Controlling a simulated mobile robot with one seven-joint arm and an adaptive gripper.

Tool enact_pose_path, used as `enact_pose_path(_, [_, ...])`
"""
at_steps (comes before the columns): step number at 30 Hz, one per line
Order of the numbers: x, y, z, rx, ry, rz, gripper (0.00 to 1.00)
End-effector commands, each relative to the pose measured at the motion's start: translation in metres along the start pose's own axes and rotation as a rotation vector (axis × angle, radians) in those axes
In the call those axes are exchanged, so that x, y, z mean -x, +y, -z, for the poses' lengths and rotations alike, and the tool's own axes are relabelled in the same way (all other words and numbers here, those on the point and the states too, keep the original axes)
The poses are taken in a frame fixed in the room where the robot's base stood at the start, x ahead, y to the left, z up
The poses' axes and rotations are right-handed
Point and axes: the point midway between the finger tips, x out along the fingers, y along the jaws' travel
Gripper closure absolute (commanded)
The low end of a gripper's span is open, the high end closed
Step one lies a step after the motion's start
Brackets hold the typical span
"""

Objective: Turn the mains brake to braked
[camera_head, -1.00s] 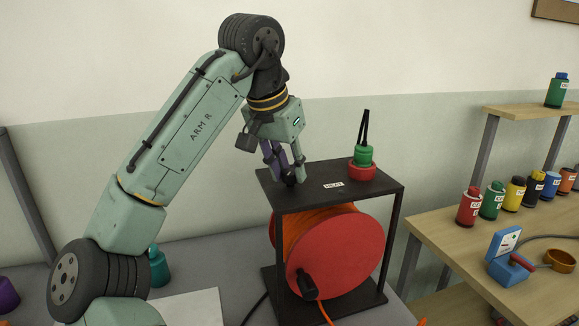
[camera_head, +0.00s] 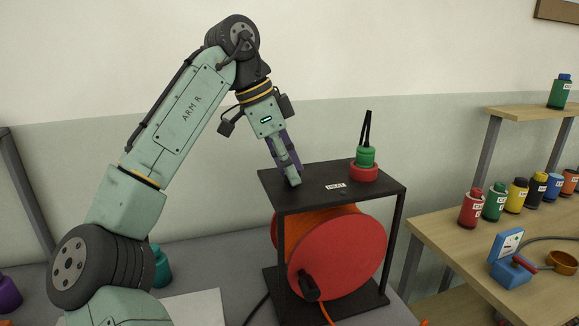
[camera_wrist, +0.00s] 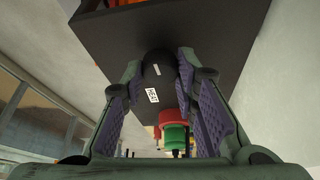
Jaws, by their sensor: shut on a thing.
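A black stand (camera_head: 382,189) holds an orange reel with a red disc face (camera_head: 345,257). My gripper (camera_head: 293,180) reaches down to the left part of the stand's top. In the wrist view, a round black knob (camera_wrist: 157,68) sits between the fingers, and my gripper (camera_wrist: 160,80) is shut on it. In the head view my fingers hide the knob. I cannot read which setting it points to. A white label (camera_head: 336,186) lies on the top to the right of my gripper; it also shows in the wrist view (camera_wrist: 152,95).
A green piece with black prongs (camera_head: 366,155) stands in a red ring (camera_head: 364,173) at the stand's back right. A teal bottle (camera_head: 160,268) is behind my arm.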

Motion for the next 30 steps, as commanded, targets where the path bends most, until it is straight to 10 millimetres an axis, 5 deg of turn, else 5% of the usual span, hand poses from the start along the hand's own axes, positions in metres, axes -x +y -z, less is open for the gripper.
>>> enact_pose_path(23, [0.0005,-0.0008,0.0001,-0.098,-0.001,-0.039,1.00])
enact_pose_path(24, [0.0005,-0.0007,0.0002,-0.098,0.000,-0.039,0.72])
enact_pose_path(30, [0.0003,-0.0007,0.0001,-0.097,-0.001,-0.039,0.58])
